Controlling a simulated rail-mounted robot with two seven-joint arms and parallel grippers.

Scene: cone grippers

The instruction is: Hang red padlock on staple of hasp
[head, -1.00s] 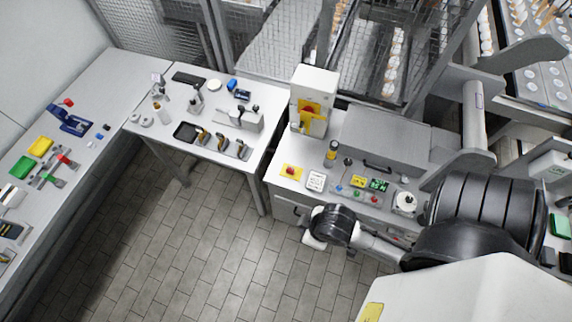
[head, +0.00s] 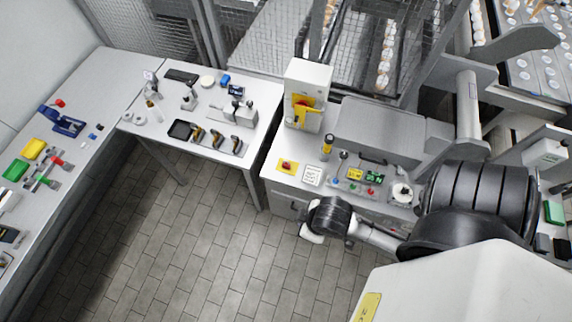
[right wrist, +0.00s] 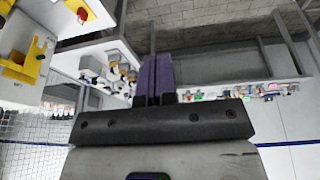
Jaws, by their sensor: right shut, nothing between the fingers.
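My right gripper's dark purple fingers (right wrist: 156,76) are shut together and empty in the right wrist view. In the head view my right arm reaches in from the lower right, with its wrist in front of the control bench; the fingertips are hidden there. A white cabinet with a yellow fitting (head: 303,108) with red on it stands on the bench, and the fitting also shows in the right wrist view (right wrist: 24,62). I cannot make out a staple. A small red item (head: 59,103) lies on the left table; I cannot tell whether it is the padlock. My left gripper is not in view.
The control bench carries a red button on a yellow plate (head: 287,166), also in the right wrist view (right wrist: 80,13), and a grey box (head: 378,135). The middle table (head: 215,95) and left table (head: 70,85) hold many small tools. The tiled floor (head: 190,235) is clear.

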